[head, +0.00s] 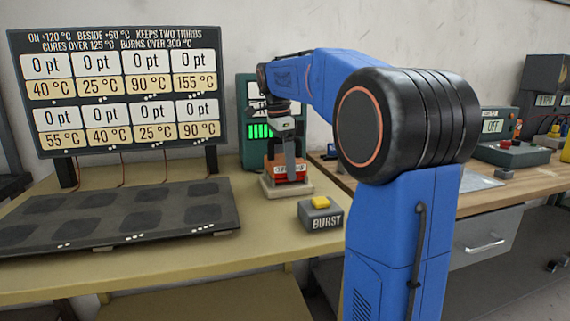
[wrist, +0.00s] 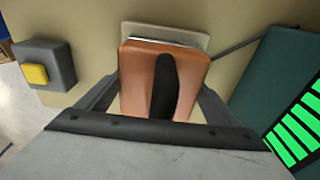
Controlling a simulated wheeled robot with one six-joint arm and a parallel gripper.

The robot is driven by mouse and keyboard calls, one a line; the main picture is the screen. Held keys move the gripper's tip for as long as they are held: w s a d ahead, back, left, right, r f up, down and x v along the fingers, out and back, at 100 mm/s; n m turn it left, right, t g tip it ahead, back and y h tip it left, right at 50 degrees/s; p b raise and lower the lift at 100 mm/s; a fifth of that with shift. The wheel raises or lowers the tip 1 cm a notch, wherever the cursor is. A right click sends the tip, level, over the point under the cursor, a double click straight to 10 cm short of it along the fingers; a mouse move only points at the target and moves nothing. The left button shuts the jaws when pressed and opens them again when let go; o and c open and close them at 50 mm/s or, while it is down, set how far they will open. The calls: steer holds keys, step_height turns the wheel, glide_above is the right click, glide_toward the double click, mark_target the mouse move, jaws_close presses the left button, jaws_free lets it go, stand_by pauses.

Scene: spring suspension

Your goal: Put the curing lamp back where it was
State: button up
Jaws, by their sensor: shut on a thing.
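The curing lamp is an orange block (head: 297,171) with a dark handle on top. My gripper (head: 287,158) is above it with its jaws shut on it. In the wrist view the lamp (wrist: 138,80) is between the two fingers, and its black handle points toward me. A pale beige base plate (head: 268,189) lies under the lamp on the bench. It also shows in the wrist view (wrist: 198,38), behind the lamp. The lamp looks upright and on or just over the plate; I cannot tell whether they touch.
A grey BURST box (head: 322,217) with a yellow button stands just in front. A green unit with lit bars (head: 259,131) stands close behind. A dark plate with several pads (head: 120,215) and a temperature board (head: 117,90) are to the left.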

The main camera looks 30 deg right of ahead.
steer(key=o, duration=1.5)
steer(key=shift+f, duration=0.1)
steer(key=shift+o, duration=0.2)
steer(key=r, duration=0.4)
steer(key=a+r, duration=0.1)
steer(key=r, duration=0.6)
steer(key=shift+w+a+r, duration=0.2)
steer(key=shift+w+r, duration=0.05)
steer(key=shift+r, duration=0.3)
steer(key=shift+s, duration=0.1)
